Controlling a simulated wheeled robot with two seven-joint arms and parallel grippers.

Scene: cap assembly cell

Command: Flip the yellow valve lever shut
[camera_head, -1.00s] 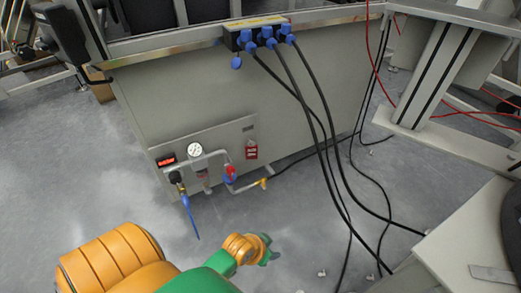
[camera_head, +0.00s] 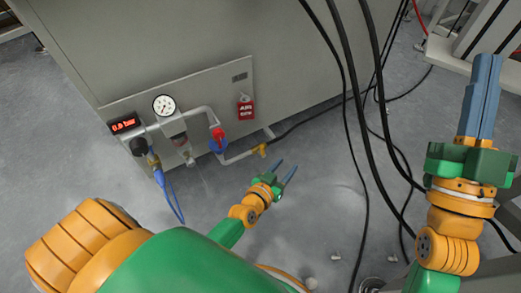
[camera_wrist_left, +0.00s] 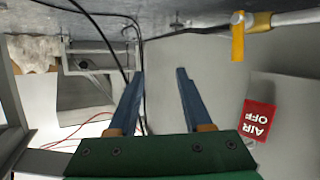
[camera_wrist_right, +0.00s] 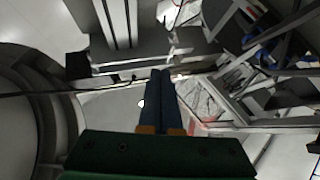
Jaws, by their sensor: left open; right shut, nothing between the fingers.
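The yellow valve lever (camera_head: 261,150) sits on the grey pipe low on the cabinet front. In the left wrist view the lever (camera_wrist_left: 238,40) is at the upper right and points across the pipe. My left gripper (camera_head: 288,166) is open and empty, slightly right of and below the lever in the head view. In its wrist view the left gripper (camera_wrist_left: 160,72) has its fingers spread, with the lever to their right, apart from them. My right gripper (camera_head: 487,60) is shut and empty at the far right, away from the valve; its fingers also meet in its wrist view (camera_wrist_right: 160,75).
A red tag (camera_head: 245,109) hangs on the panel above the pipe. A pressure gauge (camera_head: 164,105), a red display (camera_head: 124,125), a red-and-blue knob (camera_head: 217,139) and a blue hose (camera_head: 168,194) are left of the lever. Black cables (camera_head: 352,90) hang to its right. Floor around the left gripper looks clear.

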